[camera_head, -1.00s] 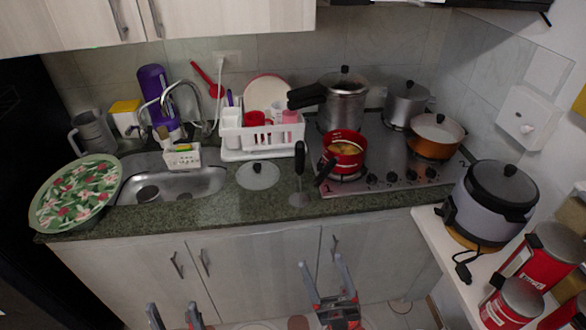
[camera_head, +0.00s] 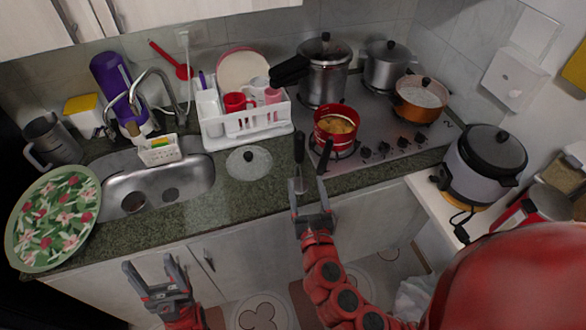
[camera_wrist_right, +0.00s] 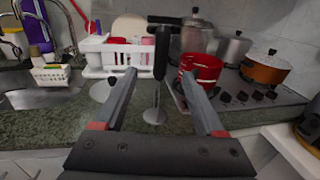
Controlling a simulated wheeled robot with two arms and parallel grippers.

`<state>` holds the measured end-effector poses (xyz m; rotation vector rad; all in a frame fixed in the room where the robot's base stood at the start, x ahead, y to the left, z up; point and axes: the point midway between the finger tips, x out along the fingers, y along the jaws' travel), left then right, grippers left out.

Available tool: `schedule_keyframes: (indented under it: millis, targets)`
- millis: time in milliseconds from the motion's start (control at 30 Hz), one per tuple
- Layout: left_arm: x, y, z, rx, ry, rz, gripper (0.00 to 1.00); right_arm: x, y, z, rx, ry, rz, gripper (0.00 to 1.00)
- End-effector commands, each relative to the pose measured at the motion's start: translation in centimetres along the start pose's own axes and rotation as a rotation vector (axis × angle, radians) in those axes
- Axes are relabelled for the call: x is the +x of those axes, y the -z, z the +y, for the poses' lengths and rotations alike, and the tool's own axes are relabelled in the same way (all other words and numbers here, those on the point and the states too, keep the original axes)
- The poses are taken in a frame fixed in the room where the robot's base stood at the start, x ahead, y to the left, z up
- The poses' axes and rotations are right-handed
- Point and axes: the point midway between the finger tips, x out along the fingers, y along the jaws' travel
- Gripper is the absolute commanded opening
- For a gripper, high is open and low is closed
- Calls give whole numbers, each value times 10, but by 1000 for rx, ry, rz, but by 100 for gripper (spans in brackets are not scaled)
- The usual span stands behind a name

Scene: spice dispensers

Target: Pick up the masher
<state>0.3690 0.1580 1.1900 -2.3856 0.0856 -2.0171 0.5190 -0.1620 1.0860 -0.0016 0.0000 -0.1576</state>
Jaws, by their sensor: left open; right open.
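The masher (camera_head: 299,148) stands upright on the green counter, in front of the stove's left edge. It has a black handle and a metal lower part, partly behind my right gripper in the head view. My right gripper (camera_head: 309,189) is open and empty at the counter's front edge, just short of the masher. In the right wrist view, the masher (camera_wrist_right: 161,57) shows between and beyond the open fingers (camera_wrist_right: 160,76); I see no contact. My left gripper (camera_head: 150,268) is open and empty, low in front of the cabinet doors.
A glass lid (camera_head: 249,162) lies left of the masher. A red pot (camera_head: 336,127) with its handle pointing forward is close on the right. A white dish rack (camera_head: 246,127) stands behind. The sink (camera_head: 165,187) and a floral tray (camera_head: 54,216) are further left.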

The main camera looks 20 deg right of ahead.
Motion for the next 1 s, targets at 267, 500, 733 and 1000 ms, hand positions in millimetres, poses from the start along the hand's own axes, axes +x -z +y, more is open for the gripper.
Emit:
schedule_keyframes:
  millis: [267, 500, 733, 1000]
  targets:
    - [-36, -6, 2, 0, 0, -1, 67, 44, 5, -2, 0, 5, -8, 72]
    - [-16, -3, 1, 0, 0, 0, 67, 92, -3, -1, 3, 4, 2, 72]
    - [-9, -2, 0, 0, 0, 0, 67, 117, 0, 0, 1, 1, 1, 72]
    - [5, 1, 0, 0, 0, 0, 67, 136, -3, -1, 5, 1, 0, 72]
